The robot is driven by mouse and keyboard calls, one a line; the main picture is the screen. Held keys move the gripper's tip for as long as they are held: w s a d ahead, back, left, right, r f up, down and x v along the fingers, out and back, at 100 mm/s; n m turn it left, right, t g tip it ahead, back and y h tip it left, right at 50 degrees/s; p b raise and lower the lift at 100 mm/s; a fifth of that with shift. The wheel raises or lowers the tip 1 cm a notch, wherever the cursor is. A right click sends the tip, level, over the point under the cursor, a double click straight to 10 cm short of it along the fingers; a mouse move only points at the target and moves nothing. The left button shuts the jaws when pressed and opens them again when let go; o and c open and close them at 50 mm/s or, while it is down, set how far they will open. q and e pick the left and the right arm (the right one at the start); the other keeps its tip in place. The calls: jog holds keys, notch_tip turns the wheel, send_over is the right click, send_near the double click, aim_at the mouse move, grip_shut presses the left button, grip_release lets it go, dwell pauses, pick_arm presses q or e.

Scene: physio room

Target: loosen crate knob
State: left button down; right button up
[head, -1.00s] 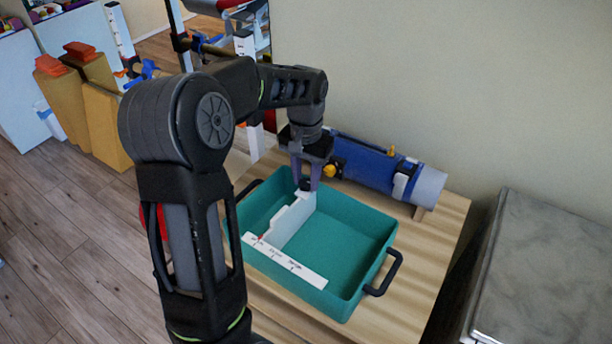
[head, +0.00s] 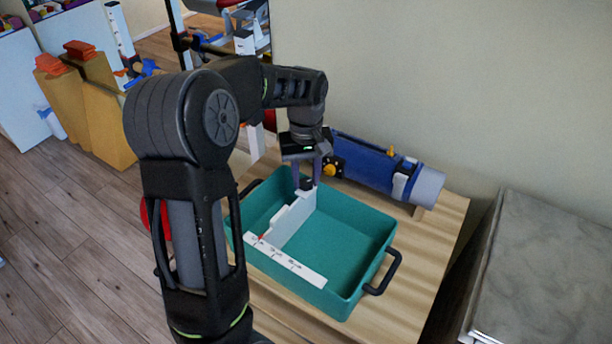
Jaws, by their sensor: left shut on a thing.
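A teal crate (head: 345,285) with dark side handles stands on a wooden table. A white divider (head: 292,222) stands inside it, and a white strip with dark marks and a red pointer (head: 285,261) lies across its near side. A small dark knob (head: 306,184) sits at the far end of the divider. My left gripper (head: 307,180) points down over the crate, its fingers shut on the dark knob. The fingers partly hide the knob. My right gripper does not show.
A blue cylinder (head: 362,163) with a yellow knob lies behind the crate, close to my left gripper. A grey-topped unit (head: 555,270) stands at the right. Tan blocks (head: 95,110) stand on the floor at the left. Bare table shows right of the crate.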

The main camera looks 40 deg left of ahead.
aim_at(306, 182)
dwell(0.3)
pick_arm(q)
jog(key=c, duration=1)
grip_release()
jog(key=shift+c, duration=0.2)
notch_tip(306, 182, up, 8)
jog(key=shift+f, duration=0.1)
